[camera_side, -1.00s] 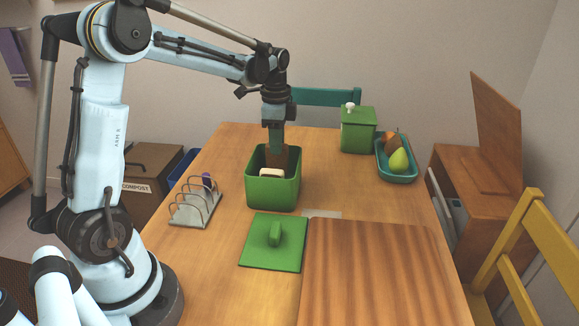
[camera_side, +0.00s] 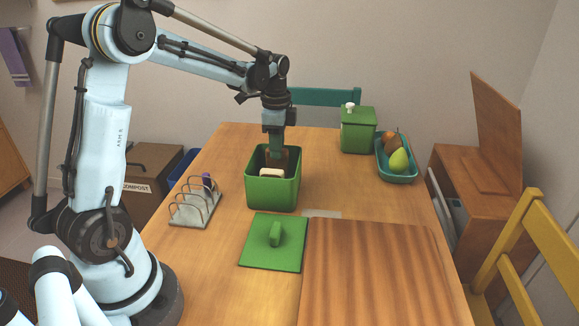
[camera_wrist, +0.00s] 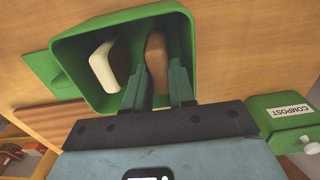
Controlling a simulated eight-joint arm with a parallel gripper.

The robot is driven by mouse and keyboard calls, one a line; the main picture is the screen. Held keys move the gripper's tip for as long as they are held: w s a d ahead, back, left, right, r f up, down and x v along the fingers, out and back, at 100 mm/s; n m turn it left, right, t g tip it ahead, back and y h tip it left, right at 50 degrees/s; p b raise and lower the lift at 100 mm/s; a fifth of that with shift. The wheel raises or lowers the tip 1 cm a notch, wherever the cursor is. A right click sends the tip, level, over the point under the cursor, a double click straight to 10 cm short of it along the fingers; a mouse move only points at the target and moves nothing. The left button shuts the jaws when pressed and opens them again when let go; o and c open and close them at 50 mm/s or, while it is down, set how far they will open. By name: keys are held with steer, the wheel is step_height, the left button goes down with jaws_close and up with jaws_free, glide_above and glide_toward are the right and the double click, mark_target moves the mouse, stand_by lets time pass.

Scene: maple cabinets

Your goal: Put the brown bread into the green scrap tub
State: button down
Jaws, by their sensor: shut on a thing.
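The open green tub (camera_side: 273,194) stands on the table, and its green walls (camera_wrist: 72,62) also show in the wrist view. A pale slice of bread (camera_side: 271,173) is inside it, also visible in the wrist view (camera_wrist: 104,67). My gripper (camera_side: 277,157) points down into the tub and is shut on the brown bread (camera_wrist: 156,56). The brown bread is upright between the fingers, beside the pale slice and inside the rim. In the side view it is partly hidden by the tub and the pale slice.
A green lid (camera_side: 272,243) lies flat in front of the tub, left of a wooden board (camera_side: 375,270). A wire toast rack (camera_side: 194,206) stands to the left. A green canister with a white knob (camera_side: 357,133) and a fruit tray (camera_side: 399,175) are at the back right.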

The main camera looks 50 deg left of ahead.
steer(key=shift+f, duration=0.8)
stand_by(0.4)
steer(key=c, duration=0.9)
jaws_free()
steer(key=shift+o, duration=0.2)
steer(key=shift+r, duration=0.1)
step_height(320, 180, up, 12)
steer(key=f, duration=0.1)
steer(key=s+d+f+n+t, duration=0.2)
steer(key=s+d+n+t, duration=0.1)
steer(key=s+d, duration=0.3)
steer(key=s+d+f+n+t, duration=0.2)
steer(key=s+d+n+t, duration=0.2)
steer(key=d, duration=0.5)
steer(key=shift+s+d+f+n, duration=0.3)
steer(key=shift+s+f+n, duration=0.05)
steer(key=shift+s+n, duration=0.6)
